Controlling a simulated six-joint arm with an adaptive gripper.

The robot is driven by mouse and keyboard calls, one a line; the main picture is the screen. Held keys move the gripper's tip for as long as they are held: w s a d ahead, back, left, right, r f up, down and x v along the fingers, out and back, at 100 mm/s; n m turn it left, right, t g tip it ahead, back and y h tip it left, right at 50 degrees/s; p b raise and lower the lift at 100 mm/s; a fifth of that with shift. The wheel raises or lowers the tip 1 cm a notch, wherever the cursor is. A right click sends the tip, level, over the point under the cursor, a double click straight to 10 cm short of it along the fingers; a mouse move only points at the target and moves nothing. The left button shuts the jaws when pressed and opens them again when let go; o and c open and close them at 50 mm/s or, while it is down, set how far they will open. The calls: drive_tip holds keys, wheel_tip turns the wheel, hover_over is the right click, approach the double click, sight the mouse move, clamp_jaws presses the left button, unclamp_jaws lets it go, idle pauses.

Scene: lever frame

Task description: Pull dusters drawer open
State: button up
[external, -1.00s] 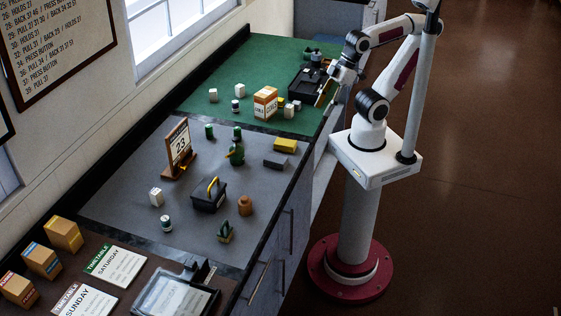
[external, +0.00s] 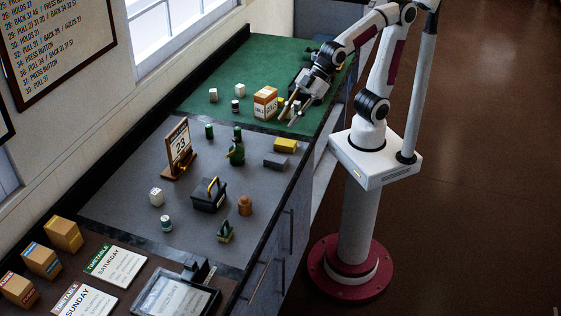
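My gripper (external: 290,108) is above the green worktop near its front edge, beside the orange-and-white box (external: 265,103). Its two slim tan fingers point down and to the left. They look apart, with nothing seen between them. The cabinet fronts (external: 284,245) run below the worktop's front edge, with long bar handles (external: 259,279). They look closed, seen at a steep angle. No dusters label can be read, so I cannot tell which front is the dusters drawer. My gripper is apart from the handles.
On the grey worktop stand a calendar (external: 178,149), a black caddy with a yellow handle (external: 209,194), a green bottle (external: 237,147), a yellow sponge-like block (external: 285,145) and a brown jar (external: 245,205). Small white blocks stand on the green worktop. The floor at right is clear.

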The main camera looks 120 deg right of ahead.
drive_tip(key=w+a+f+n+t+y, duration=0.3)
drive_tip(key=w+a+n, duration=0.3)
drive_tip(key=w+a, duration=1.05)
drive_tip(key=w+a+f+n+t+y, duration=0.1)
drive_tip(key=w+a+f+n+y, duration=0.15)
drive_tip(key=w+a+f, duration=0.4)
drive_tip(key=w+a+f+n+t+y, duration=0.1)
drive_tip(key=w+a+f+n, duration=0.15)
drive_tip(key=a, duration=0.65)
drive_tip(key=s+a+f+n+y, duration=0.2)
drive_tip(key=a+f, duration=0.2)
drive_tip(key=f, duration=0.1)
drive_tip(key=s+d+f+h, duration=0.1)
drive_tip(key=s+d+f, duration=0.1)
drive_tip(key=f, duration=0.7)
drive_tip(key=s+d+f+h, duration=0.1)
drive_tip(key=d+f, duration=0.3)
drive_tip(key=f, duration=0.5)
drive_tip(key=shift+s+d+f+m+h, duration=0.25)
drive_tip(key=shift+s+f+m+h, duration=0.1)
drive_tip(key=shift+h, duration=0.1)
drive_tip(key=shift+w, duration=0.1)
